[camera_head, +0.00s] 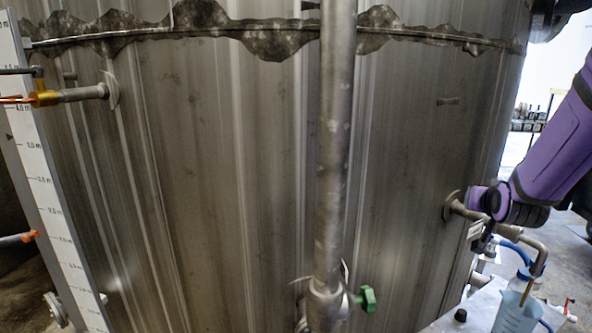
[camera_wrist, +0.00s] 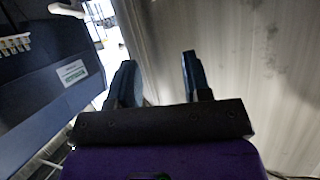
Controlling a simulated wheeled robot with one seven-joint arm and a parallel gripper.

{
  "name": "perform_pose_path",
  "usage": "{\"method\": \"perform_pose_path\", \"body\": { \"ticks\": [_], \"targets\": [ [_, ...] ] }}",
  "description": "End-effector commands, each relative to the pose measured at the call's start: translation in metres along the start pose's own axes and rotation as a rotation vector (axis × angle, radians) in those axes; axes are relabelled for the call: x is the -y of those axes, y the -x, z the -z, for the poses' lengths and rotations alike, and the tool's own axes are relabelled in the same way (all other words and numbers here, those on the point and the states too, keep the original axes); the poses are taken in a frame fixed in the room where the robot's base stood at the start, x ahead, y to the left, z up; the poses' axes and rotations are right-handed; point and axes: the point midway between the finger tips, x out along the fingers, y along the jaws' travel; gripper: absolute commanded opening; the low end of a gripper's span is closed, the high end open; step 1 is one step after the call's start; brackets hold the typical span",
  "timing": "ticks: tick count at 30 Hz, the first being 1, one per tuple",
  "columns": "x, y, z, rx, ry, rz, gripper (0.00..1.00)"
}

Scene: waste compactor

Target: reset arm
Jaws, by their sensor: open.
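My gripper (camera_wrist: 158,75) shows in the wrist view with its two dark fingers apart and nothing between them. Beyond the fingers is the pale metal wall of a large tank (camera_wrist: 235,40). In the head view my purple arm comes in from the right edge and reaches down to the tank's lower right side, near a short pipe fitting (camera_head: 463,208). The fingers are not clear in the head view, so I cannot tell whether they touch the fitting.
The tank (camera_head: 230,150) fills most of the head view. A vertical pipe (camera_head: 335,140) with a green valve handle (camera_head: 367,298) stands in front of it. A white level scale (camera_head: 50,190) is at left. A blue beaker (camera_head: 515,312) stands on a surface (camera_head: 467,312) at lower right.

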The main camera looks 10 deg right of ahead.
Motion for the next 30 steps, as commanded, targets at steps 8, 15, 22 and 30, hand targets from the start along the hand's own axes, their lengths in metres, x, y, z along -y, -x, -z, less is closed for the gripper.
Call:
{"method": "perform_pose_path", "body": {
  "ticks": [8, 15, 22, 30],
  "targets": [
    [0.051, 0.077, 0.013, 0.190, 0.060, 0.109, 0.45],
    [0.079, 0.157, 0.007, 0.360, 0.140, 0.189, 0.45],
    [0.087, 0.241, -0.009, 0.516, 0.240, 0.250, 0.45],
    [0.079, 0.313, -0.030, 0.653, 0.337, 0.284, 0.45]
  ]
}}
